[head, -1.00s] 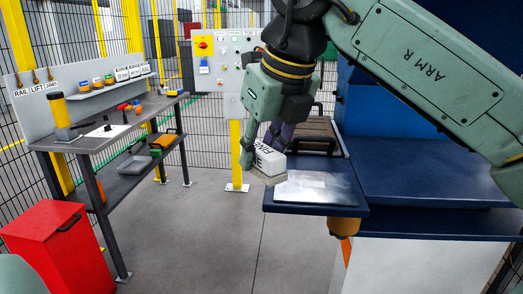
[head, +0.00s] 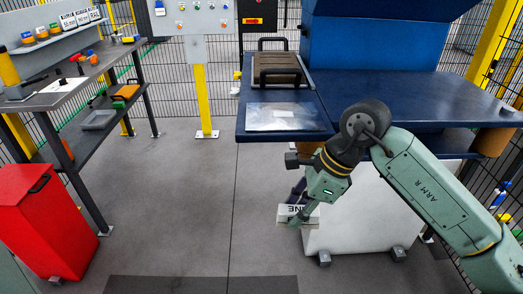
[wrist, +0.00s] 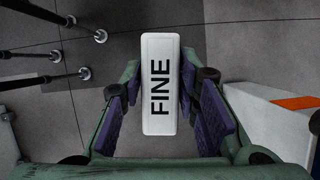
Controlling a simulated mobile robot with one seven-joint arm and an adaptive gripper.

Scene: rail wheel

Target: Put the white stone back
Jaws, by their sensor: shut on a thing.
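The white stone (head: 291,215) is a white block with FINE in black letters. My gripper (head: 299,207) is shut on it, in front of and below the front edge of the blue bench. In the wrist view the stone (wrist: 160,80) stands lengthwise between the purple finger pads, its lettered face toward the camera. Grey floor is below it, and it touches nothing but my gripper that I can see. In the head view the stone is partly hidden by the fingers.
The blue bench (head: 420,98) has a metal plate (head: 285,117) and a handled, slatted block (head: 277,69). At left are a grey workbench (head: 62,92), a shelf with white labelled blocks (head: 76,19), and a red bin (head: 42,222). Open floor lies between.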

